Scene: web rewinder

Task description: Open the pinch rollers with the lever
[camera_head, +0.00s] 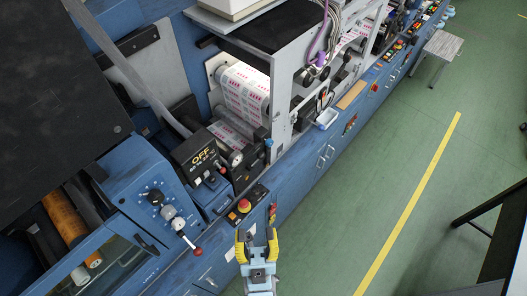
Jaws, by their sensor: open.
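A lever (181,225) with a red ball knob at its end sticks out from the front of the blue machine panel (147,190) at lower left. Its knob points down and right. My gripper (257,238) has yellow fingers spread apart, with nothing between them. It is to the right of the red knob, apart from it, over the machine's front edge as seen from above. An orange roller (63,217) shows in the machine at far left. I cannot tell which rollers are the pinch rollers or whether they are apart.
A black box marked OFF (199,158) stands behind the lever. A printed web (243,92) runs over rollers farther back.

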